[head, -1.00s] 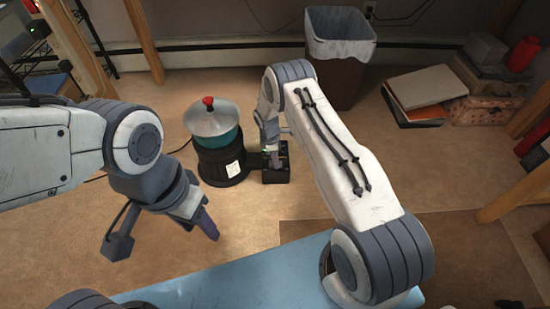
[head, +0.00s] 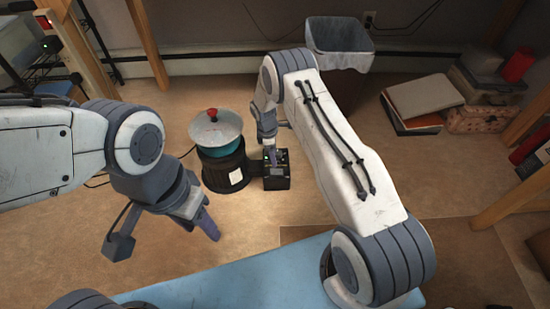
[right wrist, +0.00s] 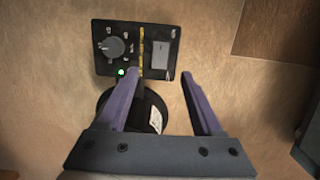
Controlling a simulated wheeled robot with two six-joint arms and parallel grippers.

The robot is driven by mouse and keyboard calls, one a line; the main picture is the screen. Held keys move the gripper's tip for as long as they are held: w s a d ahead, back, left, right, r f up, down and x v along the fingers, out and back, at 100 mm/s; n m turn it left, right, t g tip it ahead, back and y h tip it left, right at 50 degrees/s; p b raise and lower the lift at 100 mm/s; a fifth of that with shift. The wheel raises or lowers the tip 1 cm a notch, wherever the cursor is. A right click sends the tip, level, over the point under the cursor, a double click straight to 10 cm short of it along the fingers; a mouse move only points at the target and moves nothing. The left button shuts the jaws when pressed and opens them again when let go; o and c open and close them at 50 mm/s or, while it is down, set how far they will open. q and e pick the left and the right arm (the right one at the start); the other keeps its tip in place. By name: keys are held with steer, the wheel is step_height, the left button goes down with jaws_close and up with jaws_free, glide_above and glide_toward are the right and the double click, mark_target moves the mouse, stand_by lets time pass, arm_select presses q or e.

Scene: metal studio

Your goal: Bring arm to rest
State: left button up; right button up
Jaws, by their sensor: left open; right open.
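My right gripper (head: 272,158) is open and empty above a black control box (head: 276,172) on the floor. In the right wrist view, its two purple fingers (right wrist: 158,82) point towards the box's front edge. The control box (right wrist: 145,48) shows a round knob at left, a rocker switch at right, and a lit green light. I cannot tell whether the fingertips touch the box. My left gripper (head: 207,222) is open and empty, hanging in front of the pot, over bare floor.
A lidded pot (head: 216,128) with a red knob stands on a black round base (head: 225,170) beside the control box. A lined bin (head: 345,42) is at the back. Books (head: 415,103) and a patterned case (head: 485,114) lie at right. The blue surface (head: 235,287) is in front.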

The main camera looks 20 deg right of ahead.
steer(key=shift+a+r, duration=0.15)
steer(key=shift+r, duration=0.9)
steer(key=shift+r+p, duration=0.1)
steer(key=shift+p, duration=0.2)
steer(key=s+a+r+m+p, duration=0.15)
steer(key=s+a+r, duration=0.3)
steer(key=r, duration=0.45)
steer(key=s+a+r+m+y+p, duration=0.1)
steer(key=s+a+r+p, duration=0.3)
steer(key=r, duration=0.6)
steer(key=s+a+r+m+b, duration=0.1)
steer(key=s+a+r, duration=0.2)
steer(key=a+r, duration=0.45)
steer(key=s+d+r+m+y+p, duration=0.1)
steer(key=s+r, duration=0.4)
steer(key=s, duration=0.3)
steer(key=s+r+m+p, duration=0.2)
steer(key=s+r, duration=0.3)
steer(key=s, duration=0.3)
steer(key=s+d+r+m+y+p, duration=0.1)
steer(key=s+r, duration=0.4)
steer(key=s, duration=0.4)
step_height(320, 180, up, 38)
steer(key=p, duration=3.8)
steer(key=shift+w+a+f, duration=0.15)
steer(key=shift+w+f, duration=0.05)
steer(key=shift+w, duration=0.15)
